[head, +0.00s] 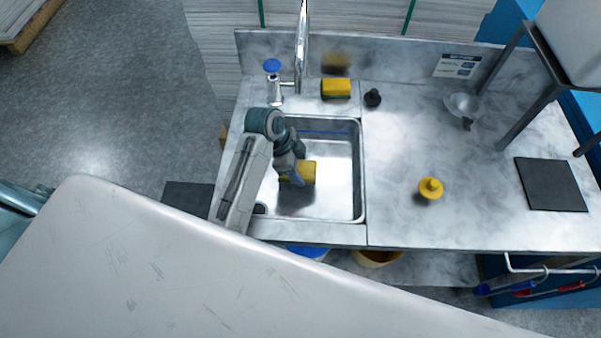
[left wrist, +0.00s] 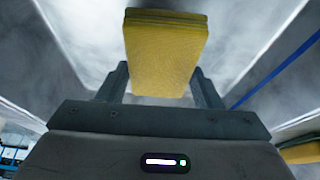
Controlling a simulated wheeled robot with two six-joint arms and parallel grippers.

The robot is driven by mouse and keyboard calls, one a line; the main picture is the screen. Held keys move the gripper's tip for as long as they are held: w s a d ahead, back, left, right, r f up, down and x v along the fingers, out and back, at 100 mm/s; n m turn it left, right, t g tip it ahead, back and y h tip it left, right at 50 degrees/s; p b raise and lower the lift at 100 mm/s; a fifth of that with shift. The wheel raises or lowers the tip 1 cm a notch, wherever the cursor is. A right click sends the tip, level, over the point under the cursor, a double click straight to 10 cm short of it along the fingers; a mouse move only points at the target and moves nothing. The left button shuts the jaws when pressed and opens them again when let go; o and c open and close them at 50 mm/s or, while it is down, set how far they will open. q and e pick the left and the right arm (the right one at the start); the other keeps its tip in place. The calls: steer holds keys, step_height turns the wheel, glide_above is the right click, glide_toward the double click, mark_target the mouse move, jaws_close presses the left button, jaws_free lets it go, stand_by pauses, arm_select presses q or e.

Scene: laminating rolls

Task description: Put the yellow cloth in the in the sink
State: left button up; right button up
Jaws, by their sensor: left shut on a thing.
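The yellow cloth (head: 306,172) is a folded, flat piece, over or inside the sink basin (head: 335,190) in the head view. My left gripper (head: 297,178) reaches over the basin from the left and is shut on the cloth. In the left wrist view the cloth (left wrist: 166,55) stands out between the two dark fingers of my left gripper (left wrist: 162,88), with the steel basin walls around it. I cannot tell whether the cloth touches the basin floor. My right gripper is not in view.
The tap (head: 301,45) rises behind the basin. A yellow sponge (head: 335,88) and a small black object (head: 372,98) sit behind the basin. A yellow knobbed object (head: 430,188) and a dark square mat (head: 550,184) lie on the right counter. The counter between is clear.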

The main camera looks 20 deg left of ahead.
arm_select(q)
steer(key=shift+f+p, duration=0.35)
steer(key=shift+f, duration=1.75)
steer(key=o, duration=0.9)
steer(key=shift+f, duration=0.15)
steer(key=b+v, duration=0.2)
steer(key=v, duration=0.9)
steer(key=shift+a, duration=0.15)
steer(key=shift+s+a+r, duration=0.1)
steer(key=shift+a+r, duration=0.05)
steer(key=shift+r, duration=0.45)
